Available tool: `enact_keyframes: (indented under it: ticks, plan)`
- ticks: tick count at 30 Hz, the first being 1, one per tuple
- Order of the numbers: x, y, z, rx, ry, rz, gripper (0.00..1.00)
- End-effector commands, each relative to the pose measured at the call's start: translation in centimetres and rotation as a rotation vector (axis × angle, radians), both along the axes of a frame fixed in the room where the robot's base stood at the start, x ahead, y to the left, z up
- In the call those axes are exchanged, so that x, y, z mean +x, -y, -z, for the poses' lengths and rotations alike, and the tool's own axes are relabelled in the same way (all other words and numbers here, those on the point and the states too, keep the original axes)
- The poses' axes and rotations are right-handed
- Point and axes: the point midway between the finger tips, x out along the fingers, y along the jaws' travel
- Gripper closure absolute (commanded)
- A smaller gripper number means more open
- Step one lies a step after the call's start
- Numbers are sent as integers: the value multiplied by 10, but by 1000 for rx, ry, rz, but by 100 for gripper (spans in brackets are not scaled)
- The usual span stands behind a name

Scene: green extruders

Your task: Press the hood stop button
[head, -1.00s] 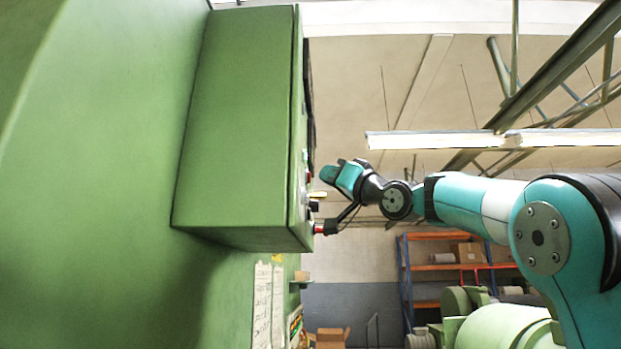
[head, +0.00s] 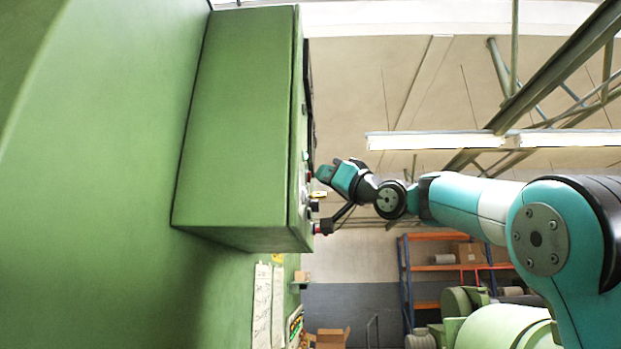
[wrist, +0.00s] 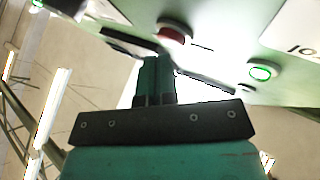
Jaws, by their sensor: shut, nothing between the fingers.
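In the head view my gripper (head: 322,172) is at the right-hand face of the green control box (head: 238,130), close beside a small red button (head: 309,175) seen edge-on.
A lit green-ringed button (wrist: 261,73) is right of the red one in the wrist view. Other controls (head: 314,206) stick out below my gripper in the head view. Shelving (head: 440,267) stands far behind; the air right of the box holds only my arm.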

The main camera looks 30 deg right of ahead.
Motion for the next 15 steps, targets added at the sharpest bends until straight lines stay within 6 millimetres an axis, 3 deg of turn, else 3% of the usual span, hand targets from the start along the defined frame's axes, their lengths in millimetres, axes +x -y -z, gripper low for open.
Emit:
enact_keyframes:
  ticks: [15]
  plan:
    - [3,-5,0,0,0,-1,100]
